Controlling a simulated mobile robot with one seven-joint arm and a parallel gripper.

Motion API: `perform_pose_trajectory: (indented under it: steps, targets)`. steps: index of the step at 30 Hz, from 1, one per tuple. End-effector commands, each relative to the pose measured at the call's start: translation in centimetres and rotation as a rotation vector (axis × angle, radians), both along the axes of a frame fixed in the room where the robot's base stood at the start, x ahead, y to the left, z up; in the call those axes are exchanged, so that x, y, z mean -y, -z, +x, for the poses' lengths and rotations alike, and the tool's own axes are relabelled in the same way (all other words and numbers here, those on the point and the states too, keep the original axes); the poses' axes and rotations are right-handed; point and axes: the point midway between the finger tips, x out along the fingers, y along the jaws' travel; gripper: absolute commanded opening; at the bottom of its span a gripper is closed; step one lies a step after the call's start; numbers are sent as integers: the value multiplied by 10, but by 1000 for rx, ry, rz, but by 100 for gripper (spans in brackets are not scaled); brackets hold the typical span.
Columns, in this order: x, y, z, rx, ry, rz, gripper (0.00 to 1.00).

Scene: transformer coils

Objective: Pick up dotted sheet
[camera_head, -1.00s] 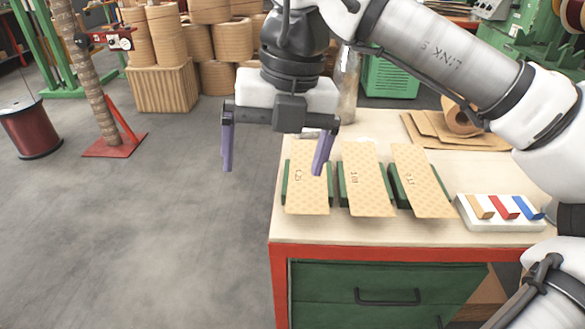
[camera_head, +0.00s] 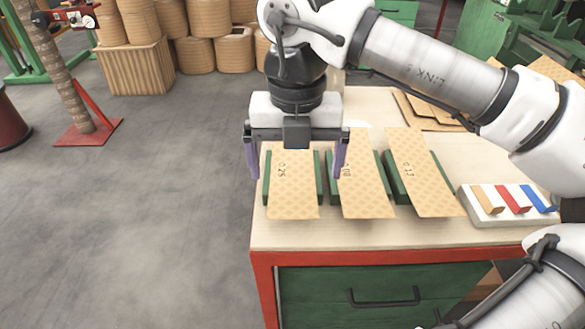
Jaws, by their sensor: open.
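Three tan sheets with a dotted pattern lie side by side on green holders on the table: a left sheet (camera_head: 292,190), a middle sheet (camera_head: 366,188) and a right sheet (camera_head: 428,180). Each has dark markings near its upper part, too small to read surely. My gripper (camera_head: 297,168) is open and empty. Its purple fingers are spread wide, one at the left of the left sheet and the other in front of the middle sheet's left part. It appears above the left sheet; the exact height cannot be told.
The pale wooden table (camera_head: 320,236) has a red edge and a green drawer (camera_head: 385,297). A white block with coloured pieces (camera_head: 490,217) stands at the right. Flat brown sheets (camera_head: 430,115) lie at the back.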

Motion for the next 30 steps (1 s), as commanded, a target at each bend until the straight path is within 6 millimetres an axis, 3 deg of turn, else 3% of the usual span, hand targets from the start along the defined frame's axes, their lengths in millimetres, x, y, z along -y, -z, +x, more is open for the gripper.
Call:
perform_pose_trajectory:
  steps: [5,14,30]
  targets:
    - [-2,11,0,-1,-1,0,98]
    - [-5,52,1,-1,-1,1,98]
    - [-4,55,1,1,-1,0,98]
